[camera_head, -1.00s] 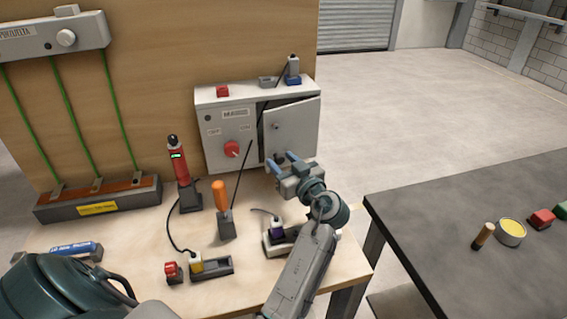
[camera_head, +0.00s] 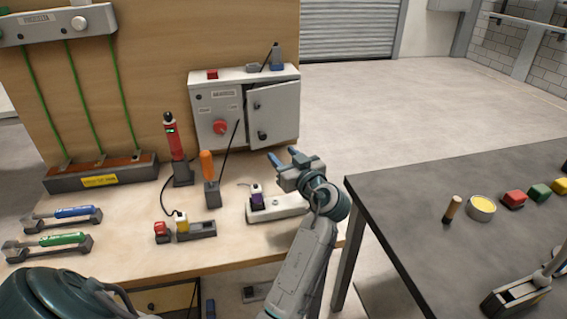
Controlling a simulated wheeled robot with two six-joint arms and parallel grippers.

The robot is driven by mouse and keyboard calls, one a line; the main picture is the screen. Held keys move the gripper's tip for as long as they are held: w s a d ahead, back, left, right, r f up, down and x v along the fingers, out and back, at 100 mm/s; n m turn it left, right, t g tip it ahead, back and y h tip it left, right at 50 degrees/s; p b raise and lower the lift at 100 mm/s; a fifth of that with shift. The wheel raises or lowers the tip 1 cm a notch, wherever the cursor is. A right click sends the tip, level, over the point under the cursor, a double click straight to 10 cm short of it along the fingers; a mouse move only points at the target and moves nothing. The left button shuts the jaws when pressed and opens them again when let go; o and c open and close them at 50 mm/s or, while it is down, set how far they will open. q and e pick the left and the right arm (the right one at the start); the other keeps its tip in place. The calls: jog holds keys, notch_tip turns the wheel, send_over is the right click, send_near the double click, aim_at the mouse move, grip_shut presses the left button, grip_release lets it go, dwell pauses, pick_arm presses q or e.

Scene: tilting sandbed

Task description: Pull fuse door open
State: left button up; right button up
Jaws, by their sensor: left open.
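The grey fuse cabinet (camera_head: 221,146) stands at the back right of the wooden bench. Its fuse door (camera_head: 282,106) is at the cabinet's right side. The door is ajar, with a dark gap along its left edge, and has a black knob (camera_head: 262,135) low on that side. My left gripper (camera_head: 281,158) is just below and in front of the door, with two blue-tipped fingers apart and nothing between them. It appears clear of the door and knob.
An orange-handled tool (camera_head: 207,165) and a red tester (camera_head: 174,138) stand left of the gripper. A pale block with a purple part (camera_head: 278,208) lies below it. A dark table (camera_head: 420,215) is at the right. Open floor (camera_head: 400,110) lies right of the cabinet.

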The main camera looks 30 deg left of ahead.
aim_at(264, 137)
pick_arm(q)
jog(key=w+a+m+p, duration=0.1)
jog(key=a+m+p, duration=0.1)
jog(key=m, duration=1)
jog(key=w+a+m+p, duration=0.2)
jog(key=a+m+p, duration=0.1)
jog(key=m, duration=0.9)
jog(key=w+a+m+p, duration=0.1)
jog(key=a+m+p, duration=0.2)
jog(key=m, duration=0.9)
jog(key=shift+x, duration=0.8)
jog(key=shift+w+a+f+p, duration=0.1)
jog(key=shift+w+a+p, duration=0.1)
jog(key=shift+a+p, duration=0.15)
pick_arm(e)
notch_tip(264, 137, up, 8)
jog(key=s+a, duration=0.1)
jog(key=shift+s+a, duration=0.25)
jog(key=shift+s, duration=0.05)
